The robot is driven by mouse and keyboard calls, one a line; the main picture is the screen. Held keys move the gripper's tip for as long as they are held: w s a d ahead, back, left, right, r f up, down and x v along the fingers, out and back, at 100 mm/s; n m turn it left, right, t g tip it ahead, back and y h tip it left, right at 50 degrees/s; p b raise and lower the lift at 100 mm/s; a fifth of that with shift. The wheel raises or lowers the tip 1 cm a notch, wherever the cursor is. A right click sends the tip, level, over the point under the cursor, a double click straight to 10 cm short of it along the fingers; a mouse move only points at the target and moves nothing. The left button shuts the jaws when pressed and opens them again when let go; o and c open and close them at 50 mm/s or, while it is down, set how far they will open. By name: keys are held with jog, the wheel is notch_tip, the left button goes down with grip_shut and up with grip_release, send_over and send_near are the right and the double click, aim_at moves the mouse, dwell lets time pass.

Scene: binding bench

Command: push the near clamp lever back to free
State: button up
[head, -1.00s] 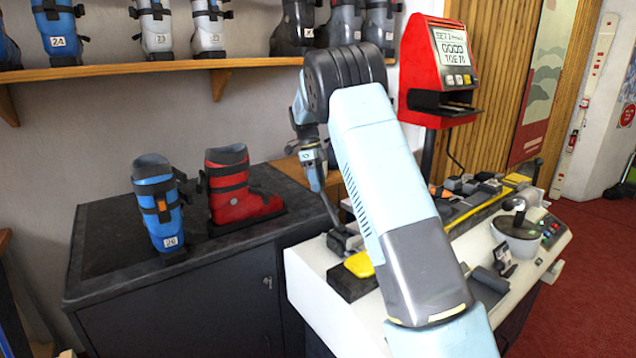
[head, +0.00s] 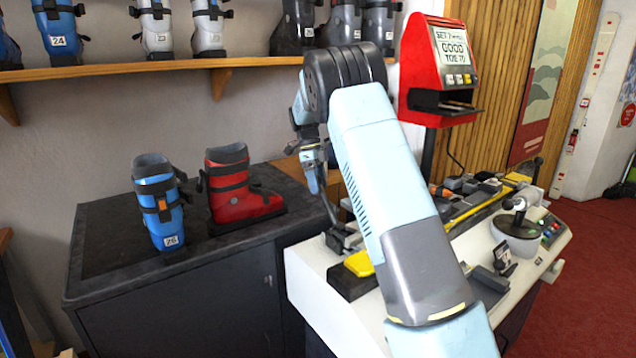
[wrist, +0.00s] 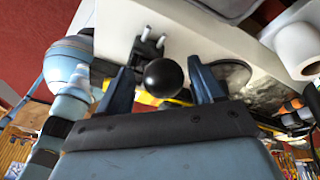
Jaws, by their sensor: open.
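The near clamp (head: 345,240) sits at the left end of the white bench, beside a yellow pad (head: 357,264). Its thin dark lever (head: 329,208) leans up and left from it. My gripper (head: 314,182) is at the lever's upper end, partly behind my arm, and hides the knob in the head view. In the wrist view, my gripper (wrist: 162,70) is open, with its two blue fingers apart. A black ball knob (wrist: 164,78) shows between them. I cannot tell whether either finger touches it.
A dark cabinet stands left of the bench, with a blue boot (head: 159,205) and a red boot (head: 240,188) on it. A red display unit (head: 440,65) rises behind the bench. A round pot with a handle (head: 516,225) stands at the bench's right.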

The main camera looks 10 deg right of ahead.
jog(key=shift+w+r, duration=0.1)
jog(key=shift+r, duration=0.05)
jog(key=v, duration=1.3)
jog(key=shift+r, duration=0.15)
jog(key=shift+w, duration=0.1)
